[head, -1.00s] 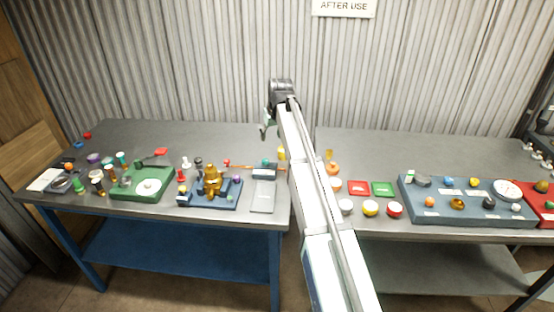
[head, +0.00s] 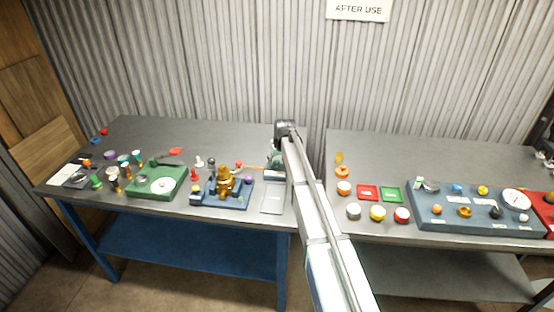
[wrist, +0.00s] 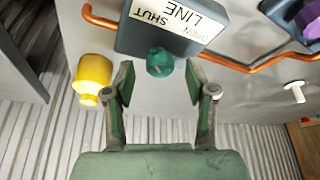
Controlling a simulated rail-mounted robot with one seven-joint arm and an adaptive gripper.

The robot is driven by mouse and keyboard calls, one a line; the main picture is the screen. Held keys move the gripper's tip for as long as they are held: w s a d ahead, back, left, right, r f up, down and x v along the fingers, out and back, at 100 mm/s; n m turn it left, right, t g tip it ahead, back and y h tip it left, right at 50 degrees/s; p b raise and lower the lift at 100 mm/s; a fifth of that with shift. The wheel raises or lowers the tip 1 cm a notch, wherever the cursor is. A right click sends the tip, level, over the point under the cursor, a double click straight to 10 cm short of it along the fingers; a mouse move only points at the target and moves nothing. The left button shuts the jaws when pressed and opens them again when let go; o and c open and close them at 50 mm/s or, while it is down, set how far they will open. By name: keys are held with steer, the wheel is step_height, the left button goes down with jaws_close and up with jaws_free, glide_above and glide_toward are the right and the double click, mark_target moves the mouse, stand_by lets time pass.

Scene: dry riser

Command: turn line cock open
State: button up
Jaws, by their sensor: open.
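In the wrist view, the teal line cock knob (wrist: 159,63) sticks out from a dark blue-grey block (wrist: 135,38). The block has a white label reading LINE, OPEN and SHUT, shown upside down. My gripper (wrist: 163,80) is open, with its two green fingers on either side of the knob. Gaps show on both sides, so the fingers do not appear to touch it. In the head view, my gripper (head: 276,156) is low over the table beside the wall, and my arm hides part of the block there.
A copper pipe (wrist: 230,63) runs out of the block on both sides. A yellow cylinder (wrist: 92,77) stands close beside one finger. A purple knob (wrist: 307,17) and a white peg (wrist: 295,92) are farther off. A grey plate (head: 273,199) lies in front.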

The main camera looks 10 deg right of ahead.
steer(key=shift+w+f, duration=0.15)
steer(key=shift+f, duration=0.2)
jaws_close()
